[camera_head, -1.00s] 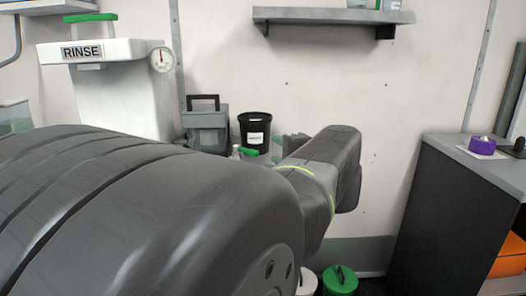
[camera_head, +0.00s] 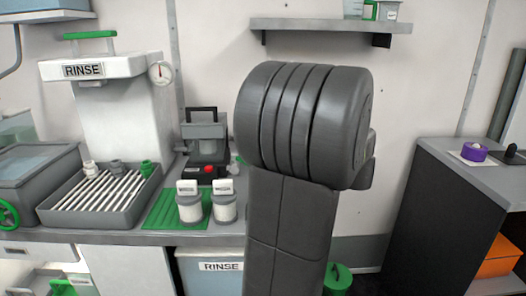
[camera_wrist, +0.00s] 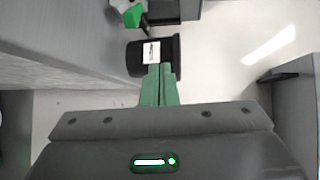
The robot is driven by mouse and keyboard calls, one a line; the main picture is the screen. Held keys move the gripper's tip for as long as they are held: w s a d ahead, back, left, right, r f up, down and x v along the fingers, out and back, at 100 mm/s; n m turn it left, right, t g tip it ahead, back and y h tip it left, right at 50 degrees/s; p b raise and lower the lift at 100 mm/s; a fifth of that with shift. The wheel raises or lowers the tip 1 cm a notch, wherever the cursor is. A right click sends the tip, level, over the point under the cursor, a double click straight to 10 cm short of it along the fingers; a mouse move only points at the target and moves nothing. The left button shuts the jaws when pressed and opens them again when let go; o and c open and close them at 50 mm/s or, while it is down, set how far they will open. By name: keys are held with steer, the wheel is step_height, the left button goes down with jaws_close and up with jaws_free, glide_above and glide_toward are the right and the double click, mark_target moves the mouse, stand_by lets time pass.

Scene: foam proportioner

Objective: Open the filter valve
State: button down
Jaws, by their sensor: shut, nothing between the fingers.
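My gripper (camera_wrist: 159,70) shows in the wrist view, its green fingers shut together with nothing between them. Beyond the fingertips is a black bucket (camera_wrist: 174,55) with a white label. A green part (camera_wrist: 128,12) on a grey and white fitting shows at the top of the wrist view; I cannot tell whether it belongs to the filter valve. In the head view, my arm hides the gripper and the area behind it. A small green piece (camera_head: 238,160) shows just left of my arm. No valve labelled as the filter is readable.
The head view shows a RINSE unit (camera_head: 110,67) with a gauge, a ribbed tray (camera_head: 122,215), two white-lidded jars and a grey coffee-maker-like device (camera_head: 205,135) on the counter. A green handwheel (camera_head: 8,214) is at far left. A dark cabinet (camera_head: 440,215) stands right.

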steer(key=w+d+f+n+g+y+p, duration=0.4)
steer(key=d+f+n+y+p, duration=0.1)
steer(key=p, duration=0.3)
steer(key=x, duration=0.9)
steer(key=shift+a, duration=0.4)
steer(key=shift+s+a, duration=0.65)
steer(key=shift+s, duration=0.35)
steer(key=shift+s+a, duration=0.5)
steer(key=shift+s, duration=0.05)
steer(key=shift+s+f+m, duration=0.1)
steer(key=shift+m, duration=0.3)
steer(key=shift+s+a+t+b, duration=0.1)
steer(key=shift+s+t+b, duration=0.1)
steer(key=shift+t+b, duration=0.3)
